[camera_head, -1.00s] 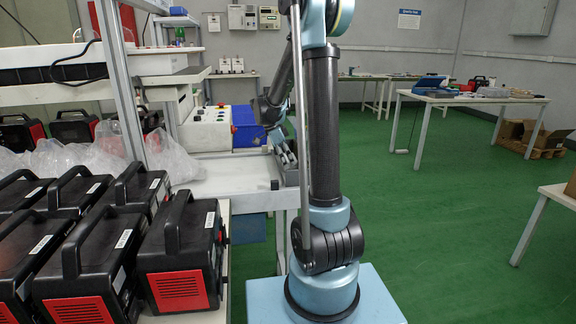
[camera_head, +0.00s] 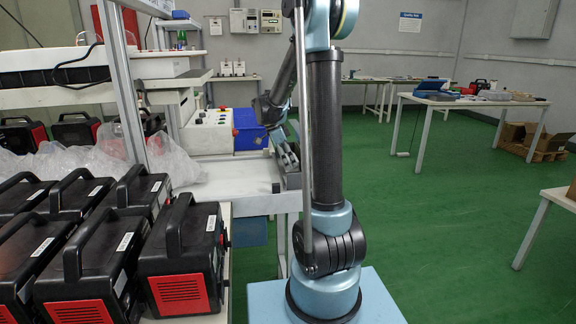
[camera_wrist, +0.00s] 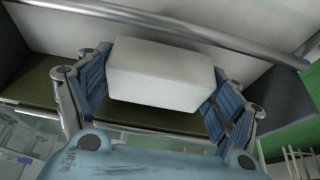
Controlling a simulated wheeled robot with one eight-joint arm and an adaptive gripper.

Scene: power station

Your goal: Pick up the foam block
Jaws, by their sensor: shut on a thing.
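In the wrist view a white foam block (camera_wrist: 162,76) sits between the two blue ribbed fingers of my gripper (camera_wrist: 155,90). The fingers are shut on its left and right sides. In the head view my gripper (camera_head: 287,158) is at the right end of the white workbench, beside a grey tray (camera_head: 292,180). The block itself cannot be made out in the head view, where my arm and the gripper cover that spot.
The white bench (camera_head: 235,183) carries a control box (camera_head: 208,132) and a blue bin (camera_head: 249,128) close behind my gripper. Clear plastic wrap (camera_head: 175,158) lies left. Black-and-red cases (camera_head: 180,255) crowd the front left. Green floor (camera_head: 450,220) is open to the right.

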